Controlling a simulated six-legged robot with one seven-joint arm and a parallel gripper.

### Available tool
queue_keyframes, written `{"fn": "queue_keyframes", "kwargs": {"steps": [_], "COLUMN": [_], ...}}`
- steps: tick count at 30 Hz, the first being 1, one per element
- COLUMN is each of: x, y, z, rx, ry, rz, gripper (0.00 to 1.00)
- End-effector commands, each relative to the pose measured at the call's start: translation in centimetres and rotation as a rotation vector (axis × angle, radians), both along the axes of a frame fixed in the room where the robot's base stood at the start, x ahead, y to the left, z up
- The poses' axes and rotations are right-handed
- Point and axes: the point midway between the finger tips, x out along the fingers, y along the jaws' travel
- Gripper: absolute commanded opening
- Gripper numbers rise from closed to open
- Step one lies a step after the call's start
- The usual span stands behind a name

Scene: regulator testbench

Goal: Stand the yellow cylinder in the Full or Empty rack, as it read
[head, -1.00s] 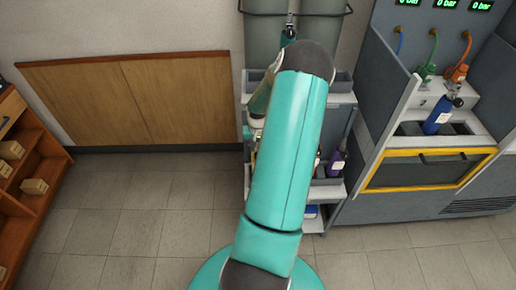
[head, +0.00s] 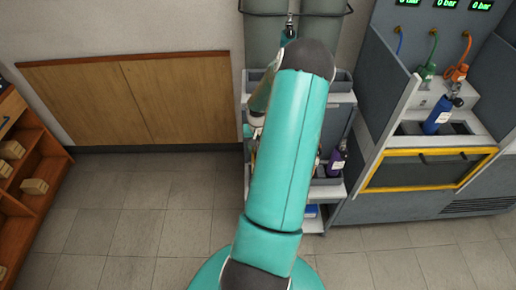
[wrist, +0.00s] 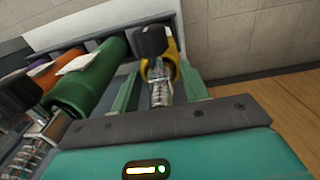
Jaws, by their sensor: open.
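The yellow cylinder (wrist: 174,69) shows in the wrist view with its metal valve and black knob toward me. My gripper (wrist: 160,88) is open, with its two green fingers on either side of the cylinder's valve end. I cannot tell whether they touch it. In the head view my arm hides the gripper and the yellow cylinder. No Full or Empty label can be read in either view.
In the wrist view a green cylinder (wrist: 90,80) lies close left of the fingers, with an orange cylinder (wrist: 44,74) beyond. In the head view a purple cylinder (head: 337,160) is on the grey cart (head: 340,100), and a blue cylinder (head: 437,116) stands at the testbench (head: 385,165).

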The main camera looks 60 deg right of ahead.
Motion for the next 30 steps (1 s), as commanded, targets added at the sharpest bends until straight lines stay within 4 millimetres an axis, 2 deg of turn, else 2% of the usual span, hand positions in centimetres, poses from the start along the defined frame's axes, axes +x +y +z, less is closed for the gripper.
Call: {"fn": "queue_keyframes", "kwargs": {"steps": [9, 15, 19, 26, 30], "x": [0.0, 0.0, 0.0, 0.0, 1.3], "y": [-0.1, 0.0, 0.1, 0.1, 1.1], "z": [6.8, 10.0, 10.9, 11.0, 12.3], "rx": [-0.004, -0.001, 0.000, 0.001, -0.015], "ry": [-0.001, 0.000, -0.001, 0.000, 0.005], "rz": [-0.001, 0.000, -0.001, 0.000, 0.034], "gripper": [0.45, 0.45, 0.45, 0.45, 0.45]}}
